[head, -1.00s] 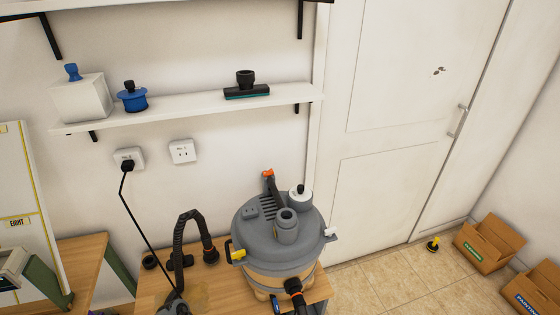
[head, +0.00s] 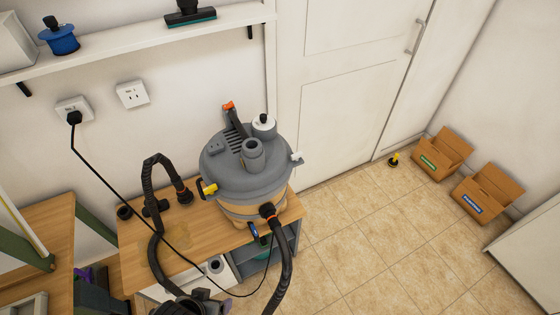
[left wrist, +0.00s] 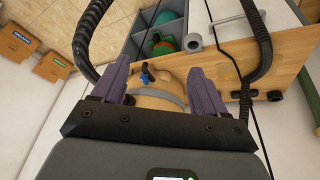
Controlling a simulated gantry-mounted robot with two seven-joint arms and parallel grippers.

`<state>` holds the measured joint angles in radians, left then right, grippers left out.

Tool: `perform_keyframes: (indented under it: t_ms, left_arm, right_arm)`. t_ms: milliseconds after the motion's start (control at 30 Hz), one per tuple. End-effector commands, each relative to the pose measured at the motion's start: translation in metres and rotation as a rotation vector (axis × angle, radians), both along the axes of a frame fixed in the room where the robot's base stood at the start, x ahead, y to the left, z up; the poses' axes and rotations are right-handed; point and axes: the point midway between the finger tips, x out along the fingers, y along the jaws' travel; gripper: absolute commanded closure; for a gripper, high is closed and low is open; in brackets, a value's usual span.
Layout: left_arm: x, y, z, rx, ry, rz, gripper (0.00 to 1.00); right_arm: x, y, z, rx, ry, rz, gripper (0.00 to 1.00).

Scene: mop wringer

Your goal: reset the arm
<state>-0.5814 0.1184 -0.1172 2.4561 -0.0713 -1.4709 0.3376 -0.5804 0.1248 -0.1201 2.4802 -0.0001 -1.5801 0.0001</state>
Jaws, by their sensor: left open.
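My left gripper (left wrist: 158,70) shows in the left wrist view with its two purple fingers spread apart. No object is held between the fingers. The tan barrel of the grey-lidded vacuum (head: 245,165) and its blue clip (left wrist: 147,77) show beyond the gap; whether the fingers touch it cannot be told. Black ribbed hose shows on both sides of the gripper, with one stretch (left wrist: 262,55) passing near the right finger. I cannot make out the left gripper clearly in the head view. My right gripper is in neither view.
The vacuum stands on a wooden-topped bench (head: 143,213) beside a bent black hose (head: 147,180). A power cord runs to a wall socket (head: 74,108). A shelf (head: 135,42) hangs above. Two cardboard boxes (head: 440,155) (head: 487,194) stand on the right; tiled floor (head: 365,240) is mostly clear.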

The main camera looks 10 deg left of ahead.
Motion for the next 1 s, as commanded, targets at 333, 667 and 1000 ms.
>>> perform_keyframes:
  t_ms: [333, 667, 1000]
  left_arm:
    - [-0.016, 0.009, 0.055, 0.112, 0.074, -0.249, 0.27]
    - [-0.015, 0.009, 0.163, 0.112, 0.074, -0.248, 0.27]
    - [-0.015, 0.009, 0.242, 0.112, 0.074, -0.248, 0.27]
  right_arm:
    - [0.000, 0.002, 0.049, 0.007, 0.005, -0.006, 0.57]
    - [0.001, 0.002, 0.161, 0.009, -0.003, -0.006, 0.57]
    - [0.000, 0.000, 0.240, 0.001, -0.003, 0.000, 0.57]
